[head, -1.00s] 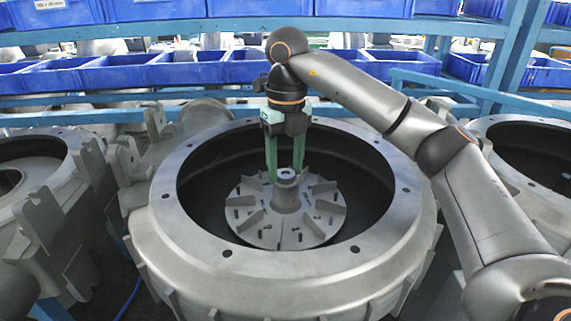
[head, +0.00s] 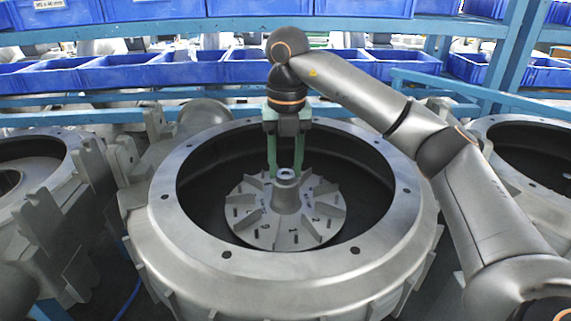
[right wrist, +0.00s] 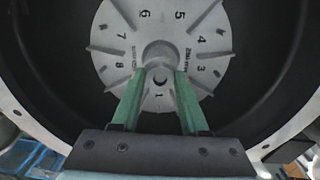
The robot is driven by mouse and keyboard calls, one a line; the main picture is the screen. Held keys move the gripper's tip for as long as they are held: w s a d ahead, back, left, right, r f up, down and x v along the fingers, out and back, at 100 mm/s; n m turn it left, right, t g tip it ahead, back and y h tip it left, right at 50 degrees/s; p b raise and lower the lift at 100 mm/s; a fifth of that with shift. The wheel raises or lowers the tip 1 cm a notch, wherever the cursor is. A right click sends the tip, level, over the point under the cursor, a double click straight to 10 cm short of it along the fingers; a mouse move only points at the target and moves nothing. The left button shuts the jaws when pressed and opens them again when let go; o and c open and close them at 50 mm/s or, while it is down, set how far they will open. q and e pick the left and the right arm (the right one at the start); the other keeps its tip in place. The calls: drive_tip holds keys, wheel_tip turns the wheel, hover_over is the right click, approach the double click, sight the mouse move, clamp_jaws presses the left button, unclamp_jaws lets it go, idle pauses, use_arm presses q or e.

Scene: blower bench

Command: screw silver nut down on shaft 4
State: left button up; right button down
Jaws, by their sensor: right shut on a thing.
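In the head view a small silver nut (head: 286,174) sits at the top of the grey hub (head: 286,196) of a bladed impeller (head: 268,232). The impeller lies inside the big round housing in the middle. My right gripper (head: 285,171) reaches straight down into the housing, its two green fingers shut on the nut from either side. In the right wrist view the fingers (right wrist: 161,76) close in at the hub, over the numbered impeller disc (right wrist: 118,42). The shaft's thread is too small to make out. No number for this shaft shows. My left gripper is not in view.
The housing's wide bolted rim (head: 205,270) surrounds my right gripper, with dark free room between impeller and wall. Similar housings stand left (head: 30,170) and right (head: 530,150). Blue bins (head: 190,70) and a blue rail run along the back.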

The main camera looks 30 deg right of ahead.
drive_tip(key=m, duration=0.6)
drive_tip(key=shift+s+f, duration=0.15)
drive_tip(key=shift+f, duration=0.1)
drive_tip(key=m, duration=0.4)
drive_tip(key=shift+s+a, duration=0.1)
drive_tip(key=shift+a, duration=0.05)
drive_tip(key=m, duration=0.5)
drive_tip(key=shift+a, duration=0.1)
drive_tip(key=m, duration=0.5)
drive_tip(key=shift+r+m, duration=0.1)
drive_tip(key=shift+m, duration=0.2)
drive_tip(key=c, duration=0.7)
unclamp_jaws()
drive_tip(key=shift+d+r, duration=0.1)
drive_tip(key=shift+d, duration=0.15)
drive_tip(key=shift+c, duration=0.2)
drive_tip(key=shift+a, duration=0.1)
